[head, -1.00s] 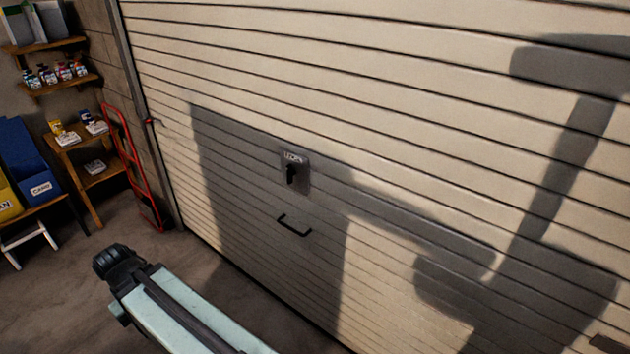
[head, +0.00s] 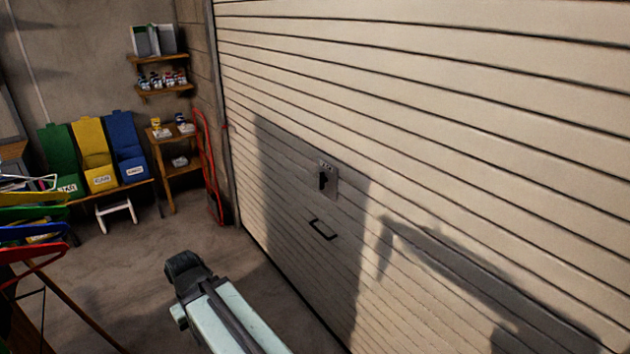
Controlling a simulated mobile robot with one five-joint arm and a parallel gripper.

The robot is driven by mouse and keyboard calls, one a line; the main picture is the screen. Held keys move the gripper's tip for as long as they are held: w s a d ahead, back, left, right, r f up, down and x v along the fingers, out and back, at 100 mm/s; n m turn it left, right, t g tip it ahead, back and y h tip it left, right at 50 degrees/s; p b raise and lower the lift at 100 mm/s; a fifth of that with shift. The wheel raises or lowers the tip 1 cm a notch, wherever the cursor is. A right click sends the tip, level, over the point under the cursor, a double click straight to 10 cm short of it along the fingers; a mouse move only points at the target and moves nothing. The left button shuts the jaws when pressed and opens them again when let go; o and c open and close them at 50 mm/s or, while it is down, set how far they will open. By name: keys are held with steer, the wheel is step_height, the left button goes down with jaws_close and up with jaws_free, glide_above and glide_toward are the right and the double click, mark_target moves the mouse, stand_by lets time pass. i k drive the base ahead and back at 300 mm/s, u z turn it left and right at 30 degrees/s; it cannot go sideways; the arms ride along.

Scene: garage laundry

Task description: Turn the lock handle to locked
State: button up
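The lock handle (head: 323,181) is a small black lever on a grey lock plate (head: 331,184) with a label at its top. The plate is on the cream slatted garage door (head: 430,130), above a black pull handle (head: 322,230). The lever appears to point roughly downward; the label is too small to read. My pale green arm comes in from the bottom edge. Its dark end, my gripper (head: 186,270), is left of and lower in the picture than the lock, apart from the door. Its fingers cannot be made out.
Green, yellow and blue bins (head: 95,160) stand on a bench at the left. A small wooden shelf (head: 180,168) and a red hand truck (head: 208,165) stand by the door's left edge. Coloured racks (head: 35,225) are at the near left. Floor between is clear.

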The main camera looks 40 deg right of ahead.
mark_target(322, 179)
steer(key=u, duration=0.2)
steer(key=i, duration=1)
steer(key=u, duration=0.05)
